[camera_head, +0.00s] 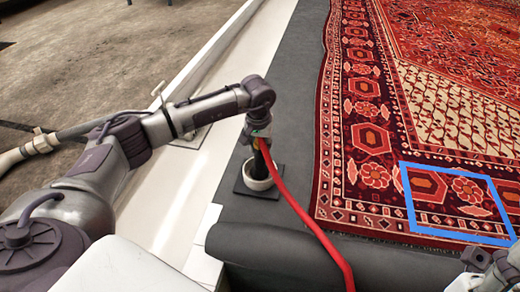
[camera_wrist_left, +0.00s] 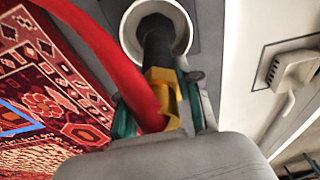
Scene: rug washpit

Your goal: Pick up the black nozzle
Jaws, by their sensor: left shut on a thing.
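The black nozzle (camera_head: 260,166) stands upright with its lower end in a round white cup (camera_head: 259,184) on a dark square base. In the left wrist view the nozzle (camera_wrist_left: 155,45) still reaches into the cup, and its yellow part (camera_wrist_left: 163,82) is nearest the jaws. A red hose (camera_head: 309,224) runs from it. My left gripper (camera_head: 260,137) comes down from above and is shut on the nozzle. It also shows in the left wrist view (camera_wrist_left: 163,102). My right gripper (camera_head: 492,265) is cut off at the lower right corner, and its jaws cannot be made out.
A patterned red rug (camera_head: 375,140) lies to the right on a dark grey mat (camera_head: 290,85). A blue rectangular outline (camera_head: 405,197) lies on the rug. A white ledge (camera_head: 210,160) runs along the left, with a grey hose (camera_head: 70,133) beyond it.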

